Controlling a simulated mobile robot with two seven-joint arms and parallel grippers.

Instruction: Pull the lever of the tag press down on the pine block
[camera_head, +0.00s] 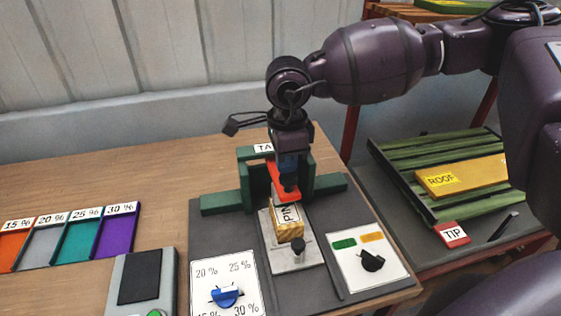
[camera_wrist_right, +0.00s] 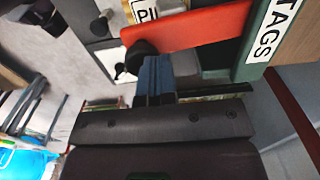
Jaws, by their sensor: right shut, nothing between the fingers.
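The green tag press (camera_head: 247,185) stands on a dark base, with a white label partly hidden behind my right arm. Its red lever (camera_head: 287,196) reaches forward over the pine block (camera_head: 291,231), a small light-wood block with a partly covered label. My right gripper (camera_head: 289,178) points down at the lever, its blue fingers shut and empty. In the right wrist view the shut fingers (camera_wrist_right: 153,82) are close beside the red lever (camera_wrist_right: 190,30) and a black knob (camera_wrist_right: 140,57). I cannot tell whether they touch. My left gripper is not in view.
A dial card (camera_head: 225,288) and a switch card (camera_head: 366,262) flank the base. Coloured trays (camera_head: 71,240) lie at left. A slatted green roof panel (camera_head: 400,176) lies at right.

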